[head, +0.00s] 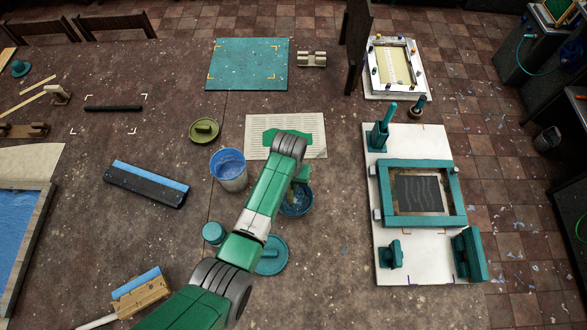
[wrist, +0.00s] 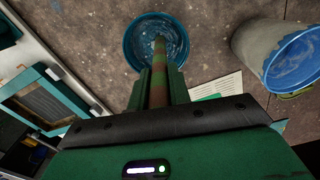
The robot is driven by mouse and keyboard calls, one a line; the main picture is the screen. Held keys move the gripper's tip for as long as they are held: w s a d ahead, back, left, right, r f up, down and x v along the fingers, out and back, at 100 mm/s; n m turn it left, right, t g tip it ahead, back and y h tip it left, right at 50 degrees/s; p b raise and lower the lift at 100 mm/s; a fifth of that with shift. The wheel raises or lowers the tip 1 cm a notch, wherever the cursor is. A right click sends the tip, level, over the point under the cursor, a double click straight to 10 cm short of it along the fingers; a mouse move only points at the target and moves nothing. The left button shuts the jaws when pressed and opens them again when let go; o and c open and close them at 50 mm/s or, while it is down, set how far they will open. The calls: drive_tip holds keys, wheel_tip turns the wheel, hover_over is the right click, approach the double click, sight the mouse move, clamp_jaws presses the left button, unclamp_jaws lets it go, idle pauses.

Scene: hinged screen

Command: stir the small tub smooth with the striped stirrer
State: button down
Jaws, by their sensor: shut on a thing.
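The small tub (head: 308,209) is a dark blue round tub just right of the table's middle, partly hidden by my arm in the head view. In the wrist view the tub (wrist: 129,50) shows blue, wet-looking contents with paler streaks. The striped stirrer (wrist: 160,62), banded brown and green, is clamped between the fingers of my gripper (wrist: 160,76). Its far end lies over the tub's inside in the wrist view; how deep it reaches I cannot tell. In the head view my gripper (head: 301,174) is right above the tub, and the stirrer is mostly hidden.
A larger bucket (head: 229,183) of blue stands left of the tub. A teal lid (head: 271,256) lies in front, and an olive lid (head: 204,130) behind the bucket. A printed sheet (head: 318,140) lies behind the tub. The hinged screen (head: 384,215) on its white board is to the right.

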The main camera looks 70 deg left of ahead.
drive_tip(key=shift+d+r+p, duration=0.2)
drive_tip(key=shift+r, duration=2.5)
drive_tip(key=shift+d+r+p, duration=0.2)
drive_tip(key=shift+r, duration=2.5)
